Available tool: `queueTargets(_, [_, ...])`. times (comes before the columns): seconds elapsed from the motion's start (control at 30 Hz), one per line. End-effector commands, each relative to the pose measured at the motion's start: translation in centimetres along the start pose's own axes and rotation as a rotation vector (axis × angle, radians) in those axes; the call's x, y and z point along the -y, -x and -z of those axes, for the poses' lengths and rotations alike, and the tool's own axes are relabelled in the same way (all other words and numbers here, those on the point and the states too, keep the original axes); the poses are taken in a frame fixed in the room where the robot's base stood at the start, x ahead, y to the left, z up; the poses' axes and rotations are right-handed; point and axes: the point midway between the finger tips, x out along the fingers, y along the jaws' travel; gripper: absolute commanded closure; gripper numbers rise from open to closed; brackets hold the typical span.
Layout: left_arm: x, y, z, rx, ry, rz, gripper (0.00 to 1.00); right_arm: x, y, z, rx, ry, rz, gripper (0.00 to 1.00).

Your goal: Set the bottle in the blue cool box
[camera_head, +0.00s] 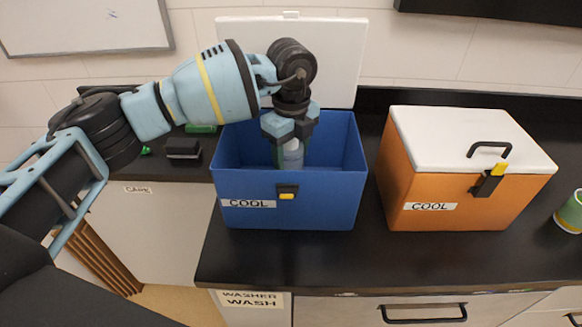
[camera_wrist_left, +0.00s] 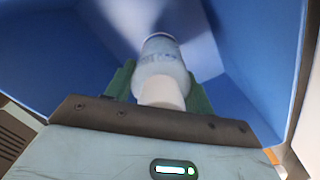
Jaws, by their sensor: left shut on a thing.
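The blue cool box (camera_head: 262,203) stands open on the dark counter, with its white lid (camera_head: 335,60) raised at the back. My left gripper (camera_head: 285,152) points down inside the box opening and is shut on the bottle (camera_head: 292,156). The bottle is pale and translucent and looks upright. In the left wrist view the bottle (camera_wrist_left: 163,70) sits between the green fingers, with the blue box walls around it. The bottle's lower end is hidden by the front wall in the head view, and I cannot tell whether it touches the floor. My right gripper is not in view.
An orange cool box (camera_head: 425,180) with a shut white lid (camera_head: 460,135) stands to the right. A dark block (camera_head: 183,148) lies left of the blue box. The counter in front is clear.

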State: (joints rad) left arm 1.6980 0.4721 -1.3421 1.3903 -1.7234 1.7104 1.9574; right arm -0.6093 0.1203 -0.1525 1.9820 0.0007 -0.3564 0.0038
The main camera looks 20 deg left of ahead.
Motion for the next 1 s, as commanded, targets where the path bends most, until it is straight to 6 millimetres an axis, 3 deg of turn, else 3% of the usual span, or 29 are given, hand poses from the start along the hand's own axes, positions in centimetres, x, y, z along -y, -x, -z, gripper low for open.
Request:
queueTargets(0.3, [-0.1, -4.4, 0.0, -0.001, 0.000, -0.001, 0.76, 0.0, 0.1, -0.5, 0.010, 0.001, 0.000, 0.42])
queueTargets(0.7, [0.0, -4.7, 0.0, -0.001, -0.001, 0.000, 0.76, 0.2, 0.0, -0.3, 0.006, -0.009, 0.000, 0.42])
queueTargets(0.73, [-0.1, -4.8, 0.0, -0.001, -0.001, -0.001, 0.43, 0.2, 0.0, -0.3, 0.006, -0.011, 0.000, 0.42])
queueTargets(0.87, [-0.1, -4.8, 0.0, -0.001, -0.001, -0.001, 0.26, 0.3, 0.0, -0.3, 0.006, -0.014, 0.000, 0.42])
queueTargets(1.0, [-0.1, -4.8, 0.0, -0.001, -0.001, -0.001, 0.25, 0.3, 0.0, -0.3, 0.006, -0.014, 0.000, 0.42])
